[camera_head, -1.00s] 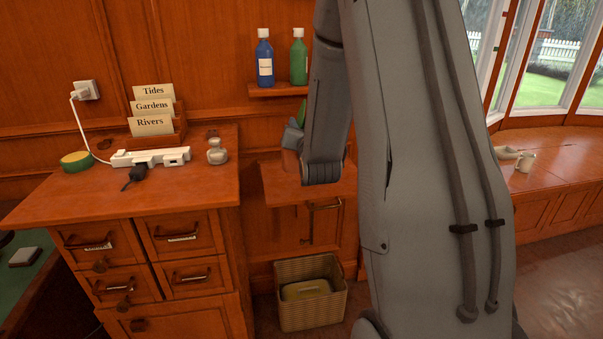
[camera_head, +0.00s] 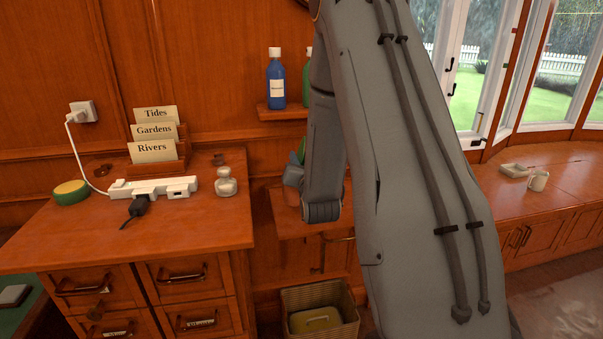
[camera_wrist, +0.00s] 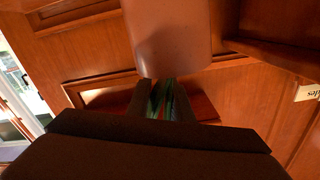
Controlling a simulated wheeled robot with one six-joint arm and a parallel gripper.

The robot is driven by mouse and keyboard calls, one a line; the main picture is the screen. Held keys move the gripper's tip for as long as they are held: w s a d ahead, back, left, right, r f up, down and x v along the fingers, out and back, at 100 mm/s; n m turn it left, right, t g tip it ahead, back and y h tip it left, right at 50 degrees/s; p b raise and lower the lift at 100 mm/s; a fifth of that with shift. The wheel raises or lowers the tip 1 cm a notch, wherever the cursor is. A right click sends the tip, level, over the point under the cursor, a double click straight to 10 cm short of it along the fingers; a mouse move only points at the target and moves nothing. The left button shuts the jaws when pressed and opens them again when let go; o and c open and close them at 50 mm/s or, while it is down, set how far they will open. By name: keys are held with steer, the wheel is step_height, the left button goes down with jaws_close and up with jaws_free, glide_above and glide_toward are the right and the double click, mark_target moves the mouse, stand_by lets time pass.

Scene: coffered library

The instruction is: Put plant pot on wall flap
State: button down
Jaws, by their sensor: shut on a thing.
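The plant pot (camera_head: 292,197) is terracotta with green leaves and is partly hidden behind my arm in the head view. My gripper (camera_head: 294,176) is shut on it. In the wrist view, which looks turned over, the pot (camera_wrist: 168,38) fills the upper middle, with green leaves (camera_wrist: 160,98) between the dark fingers (camera_wrist: 163,105). The wall flap (camera_head: 284,222) is a reddish wooden board fixed to the wall, beside the cabinet. The pot appears over its back part; I cannot tell whether they touch. My arm covers the flap's right side.
A shelf (camera_head: 280,113) with a blue bottle (camera_head: 276,82) and a partly hidden green one is above the flap. The cabinet top (camera_head: 85,226) at left holds a power strip (camera_head: 150,187), a jar (camera_head: 226,183) and a card holder. A wicker basket (camera_head: 340,332) stands below.

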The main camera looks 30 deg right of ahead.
mark_target(290, 194)
steer(key=shift+f+p, duration=0.3)
steer(key=shift+f, duration=1.75)
steer(key=c, duration=1.6)
jaws_free()
steer(key=shift+f, duration=0.15)
steer(key=shift+s, duration=0.2)
steer(key=b+v, duration=0.2)
steer(key=v, duration=0.9)
steer(key=shift+s+a, duration=0.15)
steer(key=shift+s, duration=0.15)
